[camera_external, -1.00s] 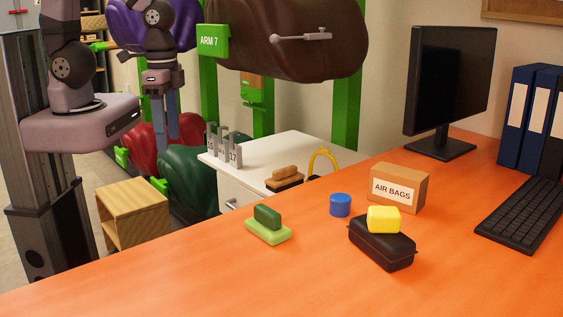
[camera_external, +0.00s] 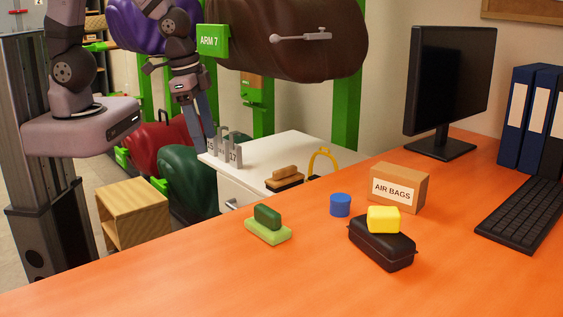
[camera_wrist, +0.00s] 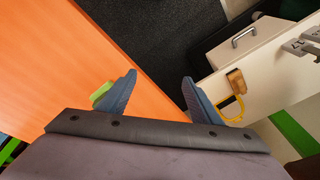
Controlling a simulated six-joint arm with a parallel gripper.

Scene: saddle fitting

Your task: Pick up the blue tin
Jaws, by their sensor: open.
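The blue tin (camera_external: 340,205) is a small round tin. It stands upright on the orange desk (camera_external: 160,275), just left of the cardboard box, in the external view. I cannot make it out in the wrist view. My gripper (camera_external: 204,143) is in the air above the left end of the white cabinet, well to the left of the tin and higher than it. In the wrist view my gripper (camera_wrist: 158,78) has its two blue-grey fingers spread apart, with nothing between them but the dark floor far below.
The "AIR BAGS" box (camera_external: 399,187) stands right of the tin. A black case (camera_external: 380,247) with a yellow block (camera_external: 383,219) on it is in front. A green sponge-like block (camera_external: 268,227) lies left.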

